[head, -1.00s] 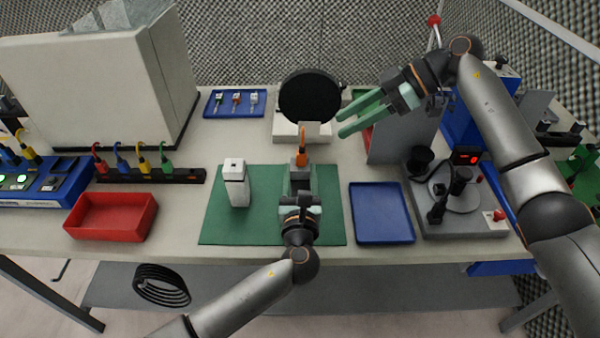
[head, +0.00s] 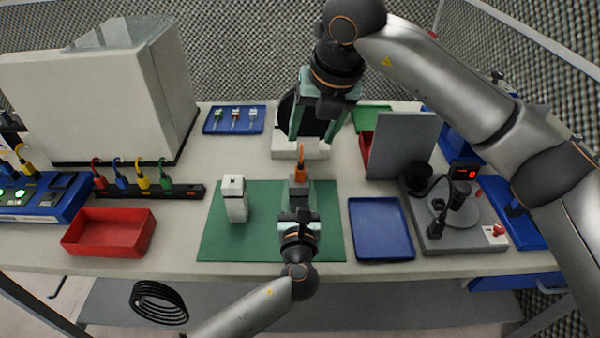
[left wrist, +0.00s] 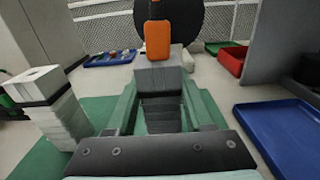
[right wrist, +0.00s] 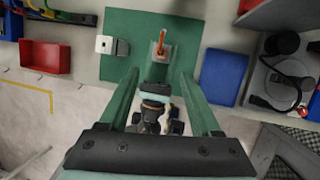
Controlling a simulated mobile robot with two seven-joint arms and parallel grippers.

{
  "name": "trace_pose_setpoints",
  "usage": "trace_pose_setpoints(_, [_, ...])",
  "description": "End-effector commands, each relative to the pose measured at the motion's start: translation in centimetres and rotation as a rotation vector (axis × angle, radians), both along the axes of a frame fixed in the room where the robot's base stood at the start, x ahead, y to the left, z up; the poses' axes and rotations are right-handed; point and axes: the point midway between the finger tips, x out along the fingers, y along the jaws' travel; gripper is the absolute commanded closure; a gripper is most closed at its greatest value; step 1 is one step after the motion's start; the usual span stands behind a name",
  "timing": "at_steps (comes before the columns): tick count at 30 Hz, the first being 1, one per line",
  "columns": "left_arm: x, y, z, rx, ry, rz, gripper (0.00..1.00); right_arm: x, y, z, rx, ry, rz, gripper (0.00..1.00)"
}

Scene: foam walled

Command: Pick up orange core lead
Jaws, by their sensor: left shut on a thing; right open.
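The orange core lead (head: 300,169) stands upright in the top of a grey block (head: 299,188) on the green mat (head: 267,248). The lead's orange body (left wrist: 158,40) also shows in the left wrist view, and the right wrist view shows it from above (right wrist: 161,45). My left gripper (head: 299,210) is shut on the grey block, with its fingers along the block's sides (left wrist: 158,108). My right gripper (head: 312,135) is open and empty, pointing down above and behind the lead, with a wide gap between its fingers (right wrist: 166,78).
A white-and-black block (head: 235,200) stands left on the mat. A blue tray (head: 381,229) lies right of it, and a red bin (head: 110,232) left. A grey panel (head: 402,146) and a stand device (head: 455,215) are at right. A black disc stands behind my right gripper.

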Motion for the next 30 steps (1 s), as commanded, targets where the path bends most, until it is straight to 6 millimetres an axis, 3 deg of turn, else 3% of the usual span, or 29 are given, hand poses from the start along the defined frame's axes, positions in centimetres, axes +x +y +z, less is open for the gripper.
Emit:
trace_pose_setpoints(5, [0.0, 0.0, -0.1, 0.001, 0.001, 0.000, 1.00, -0.1, 0.3, -0.1, -0.081, -0.061, 0.096, 0.35])
trace_pose_setpoints(13, [0.0, 0.0, 0.0, 0.001, 0.001, 0.000, 1.00, 1.5, 0.9, -4.3, -0.086, -0.060, 0.103, 0.35])
trace_pose_setpoints(22, [0.0, 0.0, -0.1, 0.001, 0.001, 0.000, 1.00, 2.5, 1.3, -6.7, -0.085, -0.062, 0.102, 0.35])
trace_pose_setpoints(30, [0.0, 0.0, 0.0, 0.001, 0.001, 0.000, 1.00, 3.9, 1.8, -10.2, -0.083, -0.061, 0.102, 0.35])
